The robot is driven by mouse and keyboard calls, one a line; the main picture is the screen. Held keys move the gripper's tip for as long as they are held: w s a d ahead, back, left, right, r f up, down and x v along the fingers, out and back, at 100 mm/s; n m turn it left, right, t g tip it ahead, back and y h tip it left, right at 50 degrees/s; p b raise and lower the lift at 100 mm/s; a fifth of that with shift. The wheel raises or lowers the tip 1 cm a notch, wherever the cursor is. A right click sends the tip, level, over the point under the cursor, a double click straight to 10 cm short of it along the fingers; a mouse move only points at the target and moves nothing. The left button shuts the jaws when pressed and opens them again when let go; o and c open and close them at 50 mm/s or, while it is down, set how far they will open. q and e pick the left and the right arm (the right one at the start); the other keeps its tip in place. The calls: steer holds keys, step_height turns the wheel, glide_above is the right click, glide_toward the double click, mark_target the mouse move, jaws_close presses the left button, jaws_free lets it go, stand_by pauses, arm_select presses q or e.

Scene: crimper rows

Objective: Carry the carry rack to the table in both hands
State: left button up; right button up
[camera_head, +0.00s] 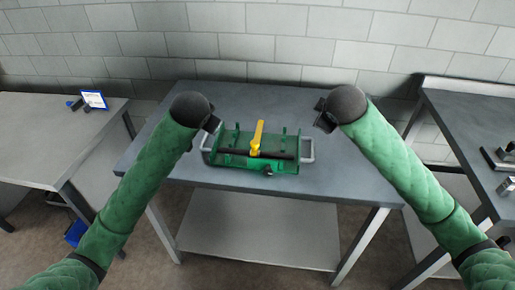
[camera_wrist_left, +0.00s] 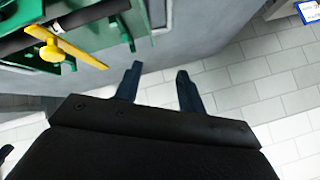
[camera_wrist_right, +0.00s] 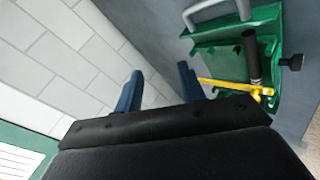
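The carry rack (camera_head: 230,160) is a green tray with upright pegs and a grey handle at each end. It sits on the middle grey table (camera_head: 335,185). A black bar and a yellow-handled tool (camera_head: 257,138) lie in it. My left gripper (camera_head: 212,124) is above the rack's left end, apart from it; its fingers (camera_wrist_left: 160,85) are spread and empty. My right gripper (camera_head: 321,116) is beyond the rack's right end, also apart; its fingers (camera_wrist_right: 158,88) are spread and empty. The rack also shows in the left wrist view (camera_wrist_left: 140,15) and the right wrist view (camera_wrist_right: 215,35).
A light table (camera_head: 50,140) at left carries a small blue-edged sign (camera_head: 94,99) and dark items. A grey bench (camera_head: 470,120) at right holds metal parts (camera_head: 495,160). A block wall stands behind. The middle table is bare around the rack.

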arm_select(q)
steer(key=w+a, duration=0.1)
steer(key=w, duration=0.2)
arm_select(e)
steer(key=w+d+n, duration=0.2)
steer(key=n, duration=0.2)
arm_select(q)
steer(key=n+g+y, duration=0.1)
steer(key=n+g, duration=0.3)
glide_toward(203, 142)
steer(key=w+f, duration=0.1)
steer(key=shift+a+f, duration=0.1)
steer(key=shift+f, duration=0.05)
arm_select(e)
steer(key=n+g+y, duration=0.1)
steer(key=n+g, duration=0.4)
steer(key=n, duration=1.3)
glide_toward(314, 145)
steer(key=shift+x, duration=0.75)
steer(key=shift+d, duration=0.15)
arm_select(q)
steer(key=shift+w, duration=0.1)
arm_select(e)
steer(key=shift+f, duration=0.1)
arm_select(q)
steer(key=shift+x, duration=3.9)
arm_select(e)
steer(key=shift+x, duration=3.85)
